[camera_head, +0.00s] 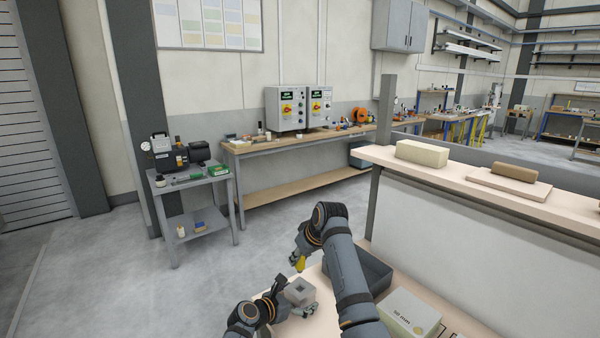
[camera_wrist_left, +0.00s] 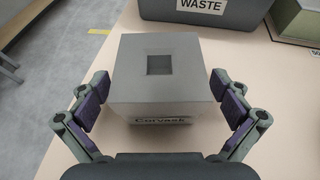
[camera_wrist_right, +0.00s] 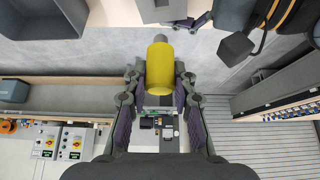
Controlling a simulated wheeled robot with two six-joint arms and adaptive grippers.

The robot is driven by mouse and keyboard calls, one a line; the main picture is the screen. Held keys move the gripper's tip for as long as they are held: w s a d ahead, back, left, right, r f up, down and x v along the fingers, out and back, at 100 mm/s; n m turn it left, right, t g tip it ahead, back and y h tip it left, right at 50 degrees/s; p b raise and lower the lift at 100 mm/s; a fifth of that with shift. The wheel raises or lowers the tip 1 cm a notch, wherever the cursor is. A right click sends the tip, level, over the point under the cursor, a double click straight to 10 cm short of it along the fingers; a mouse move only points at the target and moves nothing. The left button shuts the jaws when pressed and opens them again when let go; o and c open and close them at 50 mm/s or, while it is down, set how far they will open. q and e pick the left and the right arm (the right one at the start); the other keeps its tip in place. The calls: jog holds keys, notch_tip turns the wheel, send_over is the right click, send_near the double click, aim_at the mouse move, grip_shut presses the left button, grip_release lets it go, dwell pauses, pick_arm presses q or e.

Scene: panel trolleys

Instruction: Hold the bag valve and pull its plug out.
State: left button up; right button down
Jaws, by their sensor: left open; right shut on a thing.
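The bag valve is a grey block (camera_head: 299,292) with a square hole in its top. It stands on the bench, and its front lettering partly shows in the left wrist view (camera_wrist_left: 157,90). My left gripper (camera_head: 292,300) is open, with its fingers (camera_wrist_left: 168,100) on either side of the block's near part; gaps show between fingers and block. My right gripper (camera_wrist_right: 158,100) is shut on the yellow plug (camera_wrist_right: 159,68). The plug (camera_head: 299,263) is held up above the block in the head view, apart from it. The hole looks empty.
A dark grey bin (camera_head: 372,272) marked WASTE (camera_wrist_left: 235,14) stands behind the block on the bench. A pale labelled box (camera_head: 409,313) is to its right. A raised shelf (camera_head: 450,182) with blocks runs along the right. Bench surface around the valve (camera_wrist_left: 130,150) is clear.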

pick_arm(q)
jog(key=v, duration=1.1)
jog(key=shift+s+a, duration=0.1)
jog(key=shift+a, duration=0.05)
jog(key=shift+s+a+r, duration=0.15)
jog(key=shift+s+a, duration=0.05)
jog(key=shift+s, duration=0.1)
